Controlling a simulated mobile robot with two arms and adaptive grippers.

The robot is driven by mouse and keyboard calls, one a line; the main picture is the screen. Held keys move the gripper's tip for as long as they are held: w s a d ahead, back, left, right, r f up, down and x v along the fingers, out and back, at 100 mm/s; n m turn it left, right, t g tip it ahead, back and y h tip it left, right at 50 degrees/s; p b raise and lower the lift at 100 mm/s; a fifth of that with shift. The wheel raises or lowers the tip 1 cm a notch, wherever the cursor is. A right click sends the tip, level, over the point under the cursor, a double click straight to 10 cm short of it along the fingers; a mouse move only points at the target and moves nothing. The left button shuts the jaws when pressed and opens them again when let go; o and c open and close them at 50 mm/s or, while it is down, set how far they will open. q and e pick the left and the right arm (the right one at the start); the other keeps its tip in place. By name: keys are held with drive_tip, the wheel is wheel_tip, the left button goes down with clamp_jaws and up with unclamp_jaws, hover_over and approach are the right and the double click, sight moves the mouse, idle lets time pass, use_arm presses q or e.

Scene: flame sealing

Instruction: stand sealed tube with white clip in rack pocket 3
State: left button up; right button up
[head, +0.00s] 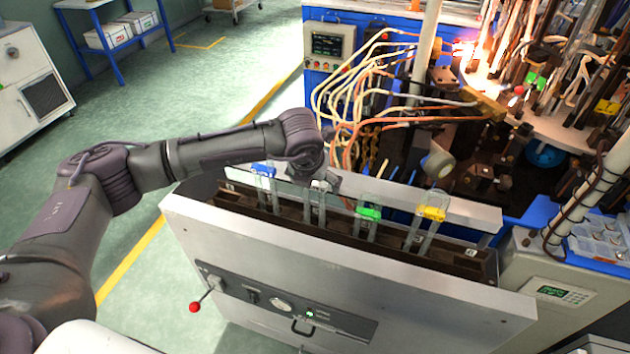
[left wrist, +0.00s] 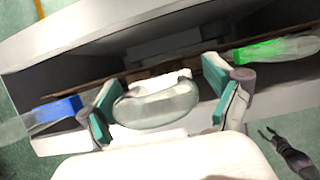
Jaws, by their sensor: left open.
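The clear tube with the white clip (head: 318,186) stands upright in the long rack (head: 270,222), between the blue-clip tube and the green-clip tube. In the left wrist view this tube (left wrist: 155,106) shows nearly end-on, with white parts of its clip at its edges. My left gripper is over it. In the left wrist view the gripper's (left wrist: 158,97) teal-padded fingers are apart, one on each side of the tube. Contact cannot be made out.
The blue-clip tube (head: 263,170) stands to the left, with the green-clip tube (head: 368,213) and yellow-clip tube (head: 431,213) to the right. Orange and white hoses (head: 350,95) and the glowing flame machine (head: 545,85) lie behind the rack. A red-knobbed lever (head: 196,306) sticks out in front.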

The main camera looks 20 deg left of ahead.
use_arm(q)
drive_tip(key=v, duration=1.2)
